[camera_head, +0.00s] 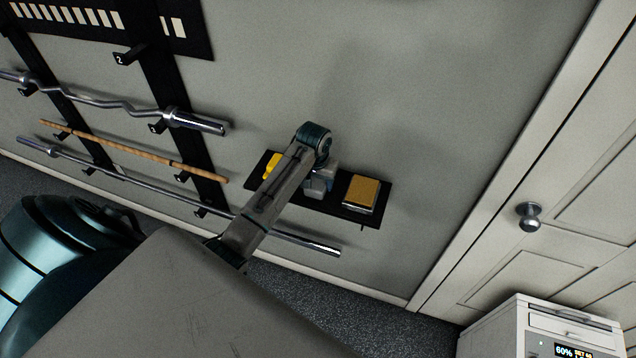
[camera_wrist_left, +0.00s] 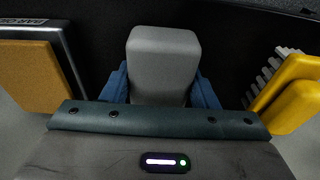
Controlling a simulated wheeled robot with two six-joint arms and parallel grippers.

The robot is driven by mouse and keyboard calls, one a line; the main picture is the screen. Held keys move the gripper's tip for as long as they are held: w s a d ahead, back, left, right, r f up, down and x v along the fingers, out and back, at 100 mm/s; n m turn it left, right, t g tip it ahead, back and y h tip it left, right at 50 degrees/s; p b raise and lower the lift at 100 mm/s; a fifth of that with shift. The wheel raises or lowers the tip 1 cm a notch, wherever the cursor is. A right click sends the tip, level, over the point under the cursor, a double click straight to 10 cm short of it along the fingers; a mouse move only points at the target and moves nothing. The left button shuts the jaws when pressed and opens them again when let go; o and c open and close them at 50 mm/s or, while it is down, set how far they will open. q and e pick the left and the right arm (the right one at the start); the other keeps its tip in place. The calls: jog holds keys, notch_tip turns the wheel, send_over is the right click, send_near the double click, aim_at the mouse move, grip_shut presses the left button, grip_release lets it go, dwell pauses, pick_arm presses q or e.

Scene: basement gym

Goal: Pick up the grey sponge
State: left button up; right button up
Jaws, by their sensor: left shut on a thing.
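In the left wrist view the grey sponge (camera_wrist_left: 164,62) is a pale grey block with rounded edges. It sits between the two blue fingers of my left gripper (camera_wrist_left: 162,88), which is shut on it. In the head view my left arm reaches to the small black wall shelf (camera_head: 338,207), and the left gripper (camera_head: 318,182) is at the shelf's middle, largely hidden by my own wrist. I cannot tell whether the sponge touches the shelf. My right gripper is not in view.
A tan-faced block with a metallic frame (camera_head: 361,193) is at the shelf's right end, and a yellow object (camera_head: 272,166) is at its left. Barbells (camera_head: 110,187) hang on the wall at left. A white door (camera_head: 560,190) and a white cabinet (camera_head: 530,330) are at right.

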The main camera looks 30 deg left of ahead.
aim_at(317, 180)
pick_arm(q)
jog(key=shift+r, duration=0.2)
jog(key=shift+r+b, duration=0.55)
jog(key=shift+b, duration=0.05)
jog(key=shift+s+r+b, duration=0.25)
jog(key=shift+r+b, duration=0.2)
jog(key=shift+r, duration=0.1)
jog(key=shift+s+r+b, duration=0.2)
jog(key=shift+r+b, duration=0.2)
jog(key=shift+r, duration=0.1)
jog(key=s+d+r+b, duration=0.1)
jog(key=s+b, duration=0.3)
jog(key=s, duration=1.1)
jog(key=shift+d+r, duration=0.15)
jog(key=shift+r, duration=0.25)
